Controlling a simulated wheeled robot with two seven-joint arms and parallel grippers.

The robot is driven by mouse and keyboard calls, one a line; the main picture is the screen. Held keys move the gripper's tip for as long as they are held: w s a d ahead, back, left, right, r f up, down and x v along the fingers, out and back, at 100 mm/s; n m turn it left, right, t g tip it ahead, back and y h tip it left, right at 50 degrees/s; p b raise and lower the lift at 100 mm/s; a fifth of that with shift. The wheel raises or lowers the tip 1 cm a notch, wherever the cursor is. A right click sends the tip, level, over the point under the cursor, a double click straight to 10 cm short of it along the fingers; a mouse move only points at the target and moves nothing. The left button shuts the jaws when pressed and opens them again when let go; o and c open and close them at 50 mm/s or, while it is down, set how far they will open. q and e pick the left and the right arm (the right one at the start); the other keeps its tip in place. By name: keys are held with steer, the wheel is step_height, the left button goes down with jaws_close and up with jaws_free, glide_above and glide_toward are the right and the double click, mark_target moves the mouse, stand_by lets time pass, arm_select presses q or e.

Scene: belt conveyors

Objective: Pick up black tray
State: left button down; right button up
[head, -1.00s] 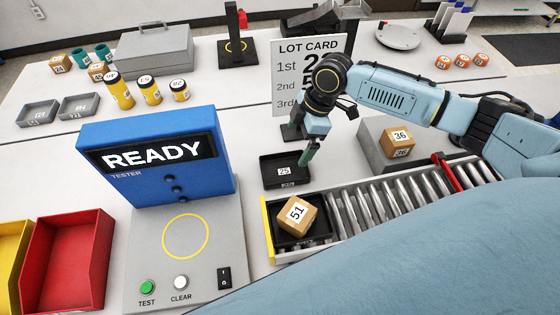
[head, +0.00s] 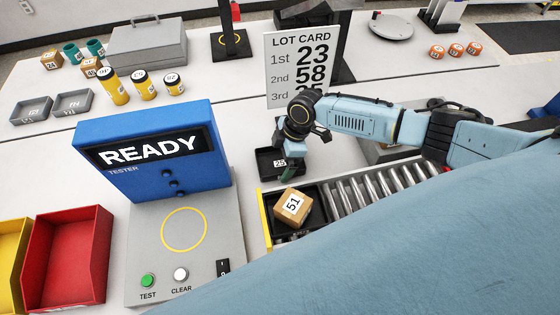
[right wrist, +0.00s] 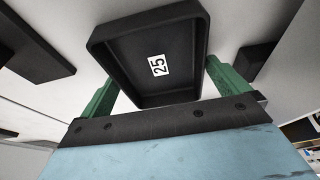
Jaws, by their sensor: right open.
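A small black tray (head: 266,163) with a white label 25 lies on the table, left of my right arm. My right gripper (head: 289,171) is over its right side and hides part of it. In the right wrist view the same tray (right wrist: 135,50) lies between the tips of the two green fingers, and the open right gripper (right wrist: 162,75) shows a gap on each side of it. Another black tray (head: 316,219) sits on the conveyor's near end with a tan box (head: 293,206) marked 51 in it. My left gripper is not in view.
The roller conveyor (head: 372,187) runs right of the tray. The blue tester (head: 150,150) stands left. The lot card (head: 297,70) stands behind it. Red (head: 72,255) and yellow (head: 10,250) bins are at lower left.

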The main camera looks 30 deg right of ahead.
steer(key=c, duration=0.7)
steer(key=shift+r, duration=0.15)
